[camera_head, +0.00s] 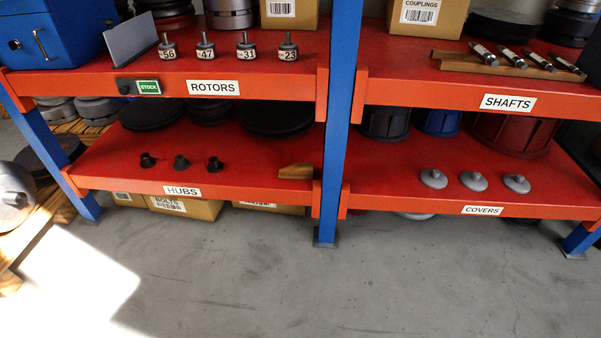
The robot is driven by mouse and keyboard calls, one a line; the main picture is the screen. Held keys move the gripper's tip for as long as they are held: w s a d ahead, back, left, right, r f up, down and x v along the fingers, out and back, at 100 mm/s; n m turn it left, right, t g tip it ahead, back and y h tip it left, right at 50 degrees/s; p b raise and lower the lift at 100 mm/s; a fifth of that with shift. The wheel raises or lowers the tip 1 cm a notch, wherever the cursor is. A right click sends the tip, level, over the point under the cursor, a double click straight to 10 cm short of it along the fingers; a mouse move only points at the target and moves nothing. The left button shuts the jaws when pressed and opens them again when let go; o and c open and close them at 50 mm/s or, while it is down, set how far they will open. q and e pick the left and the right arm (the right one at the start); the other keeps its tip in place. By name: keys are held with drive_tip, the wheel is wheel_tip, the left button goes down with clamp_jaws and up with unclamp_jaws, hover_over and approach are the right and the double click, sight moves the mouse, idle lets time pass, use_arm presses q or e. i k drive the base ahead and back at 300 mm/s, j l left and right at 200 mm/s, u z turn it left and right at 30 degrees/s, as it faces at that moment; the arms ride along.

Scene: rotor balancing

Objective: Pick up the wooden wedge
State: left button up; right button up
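The wooden wedge (296,171) is a small tan block with a sloped end. It lies on the lower left red shelf (240,175), near the front edge at its right end, close to the blue upright (334,150). Nothing covers it. Neither of my grippers shows in the head view.
Several small dark hubs (181,162) stand left of the wedge on the same shelf. Grey covers (472,181) sit on the lower right shelf. Numbered rotors (246,47) and a wooden shaft rack (455,62) are on the upper shelves. The concrete floor (330,285) in front is clear.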

sight(299, 170)
drive_tip(key=z, duration=0.25)
drive_tip(key=i+j+z, duration=0.2)
drive_tip(key=i+z, duration=0.25)
drive_tip(key=i+j+z, duration=0.2)
drive_tip(key=z, duration=0.2)
drive_tip(key=i+j, duration=0.35)
drive_tip(key=i+j+z, duration=0.15)
drive_tip(key=i+j, duration=0.2)
drive_tip(key=j, duration=0.25)
